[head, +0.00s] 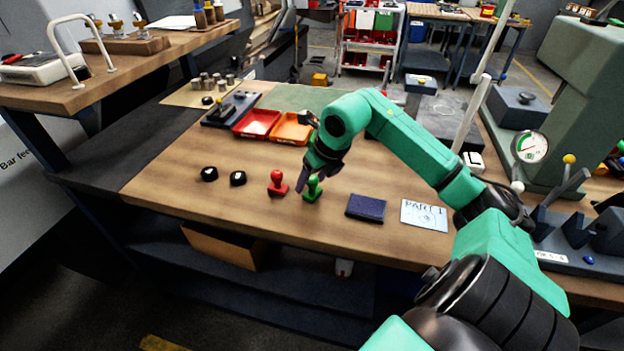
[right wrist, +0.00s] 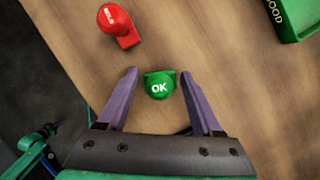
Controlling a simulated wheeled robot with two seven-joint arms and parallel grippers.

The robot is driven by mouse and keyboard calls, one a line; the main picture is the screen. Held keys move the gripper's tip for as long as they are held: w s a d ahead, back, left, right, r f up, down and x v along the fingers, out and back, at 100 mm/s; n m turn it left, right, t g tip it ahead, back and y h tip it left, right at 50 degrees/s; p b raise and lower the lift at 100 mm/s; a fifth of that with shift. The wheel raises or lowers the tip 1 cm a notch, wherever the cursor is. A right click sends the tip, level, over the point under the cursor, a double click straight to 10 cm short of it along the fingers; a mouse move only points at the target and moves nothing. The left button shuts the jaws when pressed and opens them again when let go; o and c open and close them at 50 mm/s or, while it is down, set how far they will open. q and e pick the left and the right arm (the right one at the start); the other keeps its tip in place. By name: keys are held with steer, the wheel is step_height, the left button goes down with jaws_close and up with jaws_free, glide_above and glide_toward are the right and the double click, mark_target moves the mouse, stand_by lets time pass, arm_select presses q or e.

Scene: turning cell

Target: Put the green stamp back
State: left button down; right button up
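The green stamp (head: 312,190) stands upright on the wooden bench, just right of the red stamp (head: 277,183). In the right wrist view the green stamp (right wrist: 159,84) shows from above with "OK" on its knob, and the red stamp (right wrist: 116,24) lies up and to the left. My right gripper (head: 308,181) is at the green stamp. Its two purple fingers (right wrist: 160,84) are spread on either side of the knob, with gaps showing on both sides. My left gripper is not in view.
A dark blue pad (head: 366,207) and a "PART 1" card (head: 424,215) lie to the right. Two black round items (head: 238,178) sit to the left. Red (head: 257,123) and orange (head: 291,129) trays are behind. A green "GOOD" item (right wrist: 296,14) shows in the right wrist view.

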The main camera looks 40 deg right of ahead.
steer(key=shift+r+p, duration=0.35)
steer(key=b+v, duration=0.2)
steer(key=v, duration=0.9)
steer(key=shift+s+r, duration=0.2)
steer(key=shift+r, duration=0.1)
